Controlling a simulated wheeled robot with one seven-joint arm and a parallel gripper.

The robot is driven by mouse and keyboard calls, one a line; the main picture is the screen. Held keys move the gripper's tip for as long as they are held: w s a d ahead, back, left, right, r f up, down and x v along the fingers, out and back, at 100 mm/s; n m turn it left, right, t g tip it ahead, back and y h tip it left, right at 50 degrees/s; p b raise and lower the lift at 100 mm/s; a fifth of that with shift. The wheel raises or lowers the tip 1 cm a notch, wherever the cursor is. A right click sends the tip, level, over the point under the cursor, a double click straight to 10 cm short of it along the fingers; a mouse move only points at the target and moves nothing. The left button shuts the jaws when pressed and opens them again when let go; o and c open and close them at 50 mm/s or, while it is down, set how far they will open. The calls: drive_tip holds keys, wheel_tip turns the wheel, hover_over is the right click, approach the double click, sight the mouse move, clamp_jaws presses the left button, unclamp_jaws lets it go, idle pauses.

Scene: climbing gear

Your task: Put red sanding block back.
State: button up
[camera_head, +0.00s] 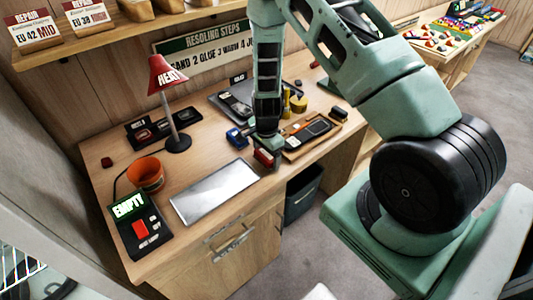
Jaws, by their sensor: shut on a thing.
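A red block (264,158), which looks like the red sanding block, is at the lower end of my gripper (268,150), over the front edge of the workbench. My gripper is shut on it, and the fingers hide part of it. I cannot tell whether the block touches the bench top. A wooden tray (293,153) with a dark inset lies just right of my gripper. A dark block (339,113) sits by the tray's far right end.
A blue item (236,138) is close left of my gripper. A silver plate (215,190), orange pot (147,173), red lamp (166,75) and black device reading EMPTY (137,226) stand further left. Yellow cylinders (297,103) stand behind the tray. A dark bin (302,195) is below the bench.

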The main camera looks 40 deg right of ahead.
drive_tip(key=shift+f+b, duration=0.45)
drive_tip(key=shift+f, duration=0.05)
drive_tip(key=shift+s+f, duration=0.15)
